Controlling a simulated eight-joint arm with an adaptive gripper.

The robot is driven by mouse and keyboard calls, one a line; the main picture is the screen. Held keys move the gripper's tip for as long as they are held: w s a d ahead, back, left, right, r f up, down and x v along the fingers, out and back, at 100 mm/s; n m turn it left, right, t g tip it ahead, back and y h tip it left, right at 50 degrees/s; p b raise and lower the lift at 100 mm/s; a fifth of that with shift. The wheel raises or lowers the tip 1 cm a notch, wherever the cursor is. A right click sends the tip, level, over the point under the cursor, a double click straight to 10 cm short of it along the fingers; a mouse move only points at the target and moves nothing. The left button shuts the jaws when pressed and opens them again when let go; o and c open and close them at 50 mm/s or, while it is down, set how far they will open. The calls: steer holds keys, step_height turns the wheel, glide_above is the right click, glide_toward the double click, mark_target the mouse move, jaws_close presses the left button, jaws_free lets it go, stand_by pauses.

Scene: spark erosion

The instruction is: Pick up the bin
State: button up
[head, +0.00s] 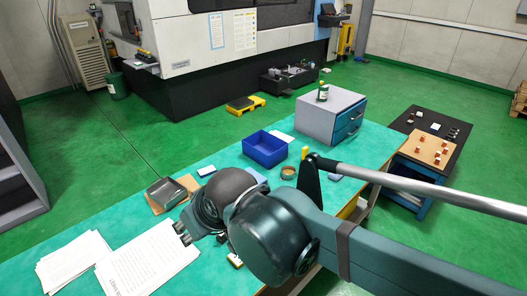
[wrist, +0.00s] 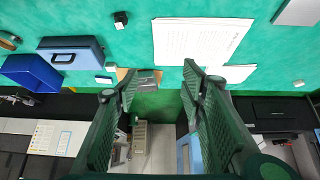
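The blue open-topped bin (head: 265,150) stands on the green table, left of the grey drawer cabinet, and looks empty. A blue container at the left edge of the wrist view (wrist: 32,73) appears to be the same bin. My gripper (head: 183,233) is over the near part of the table, well to the near left of the bin. In the wrist view my gripper (wrist: 160,75) has its two dark green fingers spread wide apart with nothing between them. My arm hides part of the table in the head view.
A small tape-like ring (head: 288,172) lies near the bin. A grey metal tray (head: 166,191) and paper sheets (head: 150,262) lie to the left.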

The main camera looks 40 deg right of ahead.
stand_by(0.4)
steer(key=o, duration=2)
steer(key=shift+c, duration=0.2)
